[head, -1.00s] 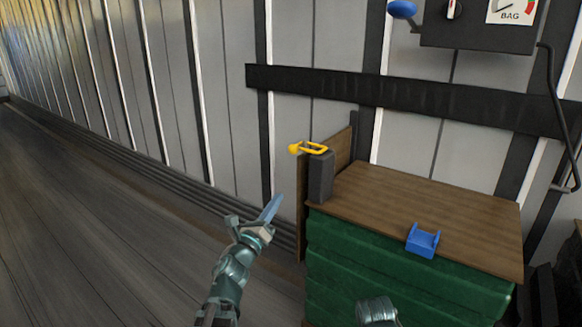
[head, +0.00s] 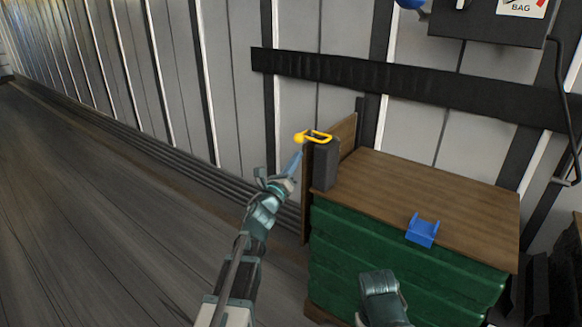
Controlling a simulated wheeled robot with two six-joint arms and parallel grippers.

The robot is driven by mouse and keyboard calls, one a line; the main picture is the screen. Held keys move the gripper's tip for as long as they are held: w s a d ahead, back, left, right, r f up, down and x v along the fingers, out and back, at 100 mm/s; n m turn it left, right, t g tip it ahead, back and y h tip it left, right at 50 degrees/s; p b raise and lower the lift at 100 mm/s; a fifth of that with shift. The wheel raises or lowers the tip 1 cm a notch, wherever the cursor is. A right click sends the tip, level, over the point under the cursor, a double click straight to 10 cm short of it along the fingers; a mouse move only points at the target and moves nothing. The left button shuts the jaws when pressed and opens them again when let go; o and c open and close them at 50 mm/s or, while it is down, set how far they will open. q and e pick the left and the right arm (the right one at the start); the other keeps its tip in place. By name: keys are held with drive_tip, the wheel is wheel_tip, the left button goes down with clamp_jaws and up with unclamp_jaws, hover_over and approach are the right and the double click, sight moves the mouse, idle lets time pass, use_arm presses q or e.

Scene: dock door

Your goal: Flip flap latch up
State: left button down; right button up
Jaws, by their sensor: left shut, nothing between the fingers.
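The yellow latch (head: 316,136) sits on top of a dark grey post (head: 326,166) at the left end of the wooden-topped green crate. It is a loop with a rounded knob at its left end, and it lies roughly flat. My left gripper (head: 295,161) is shut and empty, with its blue fingertips just below and left of the latch knob. Whether the tips touch the latch or post I cannot tell.
The green crate (head: 400,244) has a brown wooden top (head: 440,192) with a blue bracket (head: 422,230) near its front edge. A dark rail (head: 400,82) and a control box (head: 490,22) are on the wall behind. The floor at left is clear.

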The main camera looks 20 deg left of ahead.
sight(297, 140)
use_arm(q)
drive_tip(key=shift+w+a+r+p, duration=0.15)
drive_tip(key=shift+w+r+p, duration=0.1)
drive_tip(key=shift+r, duration=0.2)
drive_tip(key=shift+w+a+r+p, duration=0.1)
drive_tip(key=shift+w+r, duration=0.15)
drive_tip(key=shift+r, duration=0.15)
use_arm(e)
drive_tip(key=shift+r, duration=0.85)
use_arm(q)
drive_tip(key=shift+a+r+m, duration=0.1)
drive_tip(key=shift+r+m, duration=0.1)
drive_tip(key=shift+m, duration=0.3)
use_arm(e)
drive_tip(key=shift+r, duration=0.1)
